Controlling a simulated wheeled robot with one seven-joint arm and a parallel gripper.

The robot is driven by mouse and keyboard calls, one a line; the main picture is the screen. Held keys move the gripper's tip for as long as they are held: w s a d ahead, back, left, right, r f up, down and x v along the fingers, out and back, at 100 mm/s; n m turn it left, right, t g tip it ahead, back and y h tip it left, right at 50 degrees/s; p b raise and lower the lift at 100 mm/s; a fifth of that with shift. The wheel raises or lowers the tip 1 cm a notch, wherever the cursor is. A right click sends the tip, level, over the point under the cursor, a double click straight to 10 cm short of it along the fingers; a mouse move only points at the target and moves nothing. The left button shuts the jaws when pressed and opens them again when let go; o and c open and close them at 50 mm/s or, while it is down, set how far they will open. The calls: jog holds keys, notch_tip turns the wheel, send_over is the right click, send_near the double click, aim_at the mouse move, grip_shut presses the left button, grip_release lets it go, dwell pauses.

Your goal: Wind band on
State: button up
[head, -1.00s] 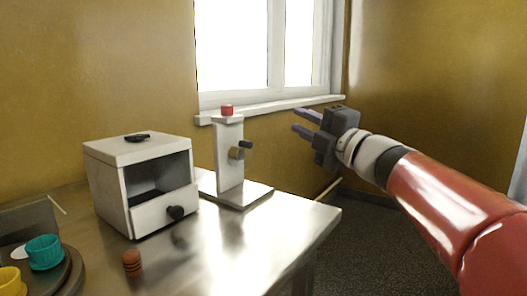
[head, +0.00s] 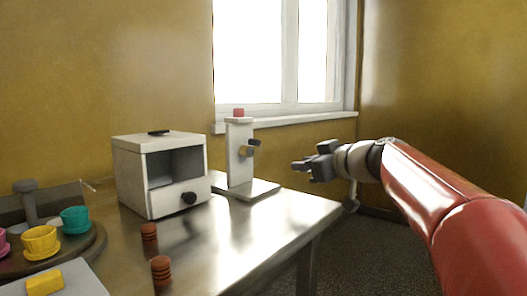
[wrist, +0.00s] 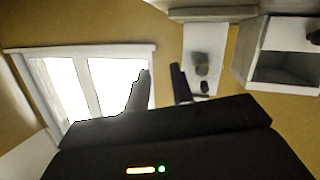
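A white upright stand (head: 236,168) rises from a flat base on the metal table. It has a red cap (head: 239,113) on top and a brass-coloured hub (head: 245,151) with a dark crank knob (head: 254,142) on its right side. No band can be made out clearly. My gripper (head: 300,166) is in the air to the right of the stand, apart from it and empty. In the wrist view, its two fingers (wrist: 158,90) are spread, with the stand (wrist: 205,45) appearing beyond and to the right of them.
A white open-fronted box (head: 150,185) with a black knob stands left of the stand. Two ribbed brown pieces (head: 161,270) stand on the table (head: 225,250). A round dark tray (head: 95,240) with coloured cups is at left. A window (head: 275,50) is behind.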

aim_at(259, 143)
jog(key=s+a+r+n+g+y, duration=0.1)
jog(key=s+a+r+n+y, duration=0.15)
jog(key=a+r+y, duration=0.25)
jog(key=x, duration=0.2)
jog(key=p+x, duration=0.1)
jog(key=x, duration=0.1)
jog(key=p+x, duration=0.1)
jog(key=x, duration=0.1)
jog(key=shift+s+a+f, duration=0.1)
jog(key=shift+a+f, duration=0.2)
jog(key=shift+a, duration=0.15)
grip_shut()
